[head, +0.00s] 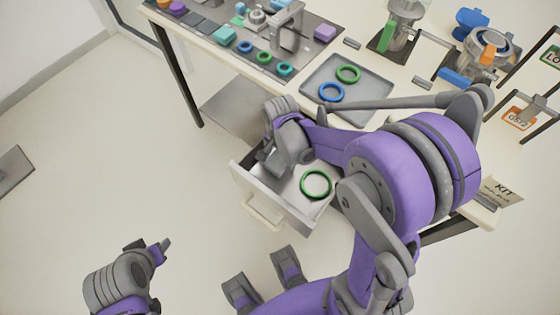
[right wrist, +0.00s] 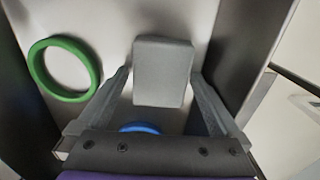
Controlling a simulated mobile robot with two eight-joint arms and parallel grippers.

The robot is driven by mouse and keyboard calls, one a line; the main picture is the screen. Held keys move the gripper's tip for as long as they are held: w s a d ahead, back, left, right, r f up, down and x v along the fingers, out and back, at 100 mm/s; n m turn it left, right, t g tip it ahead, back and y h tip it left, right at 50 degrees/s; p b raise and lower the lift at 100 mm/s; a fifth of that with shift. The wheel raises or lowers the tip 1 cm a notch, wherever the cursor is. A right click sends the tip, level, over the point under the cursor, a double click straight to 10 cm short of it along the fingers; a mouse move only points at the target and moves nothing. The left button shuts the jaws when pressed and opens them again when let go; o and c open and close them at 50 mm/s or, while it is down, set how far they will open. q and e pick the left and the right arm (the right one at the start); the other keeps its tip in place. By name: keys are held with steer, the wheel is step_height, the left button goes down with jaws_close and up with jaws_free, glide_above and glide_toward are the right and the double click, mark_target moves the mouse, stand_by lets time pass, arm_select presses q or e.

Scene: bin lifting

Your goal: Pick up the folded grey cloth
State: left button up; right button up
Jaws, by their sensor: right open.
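The folded grey cloth (right wrist: 163,70) lies on the floor of the open drawer (head: 285,208), seen in the right wrist view as a rounded grey block. My right gripper (right wrist: 162,82) is open, its two fingers on either side of the cloth, with gaps visible near the tips. I cannot tell its height over the drawer floor. In the head view the right gripper (head: 268,160) reaches into the drawer and largely hides the cloth. My left gripper (head: 162,249) is at the lower left, away from the drawer; its opening is unclear.
A green ring (head: 316,184) lies in the drawer beside the cloth. A blue ring (right wrist: 140,128) shows partly in the right wrist view. The table (head: 395,70) above holds a grey tray (head: 375,88) with two rings and several other parts.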

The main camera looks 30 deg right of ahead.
mark_target(280, 159)
steer(key=shift+c, duration=0.3)
steer(key=c, duration=1.2)
step_height(280, 159, up, 10)
steer(key=shift+r+p, duration=0.1)
steer(key=shift+p, duration=0.7)
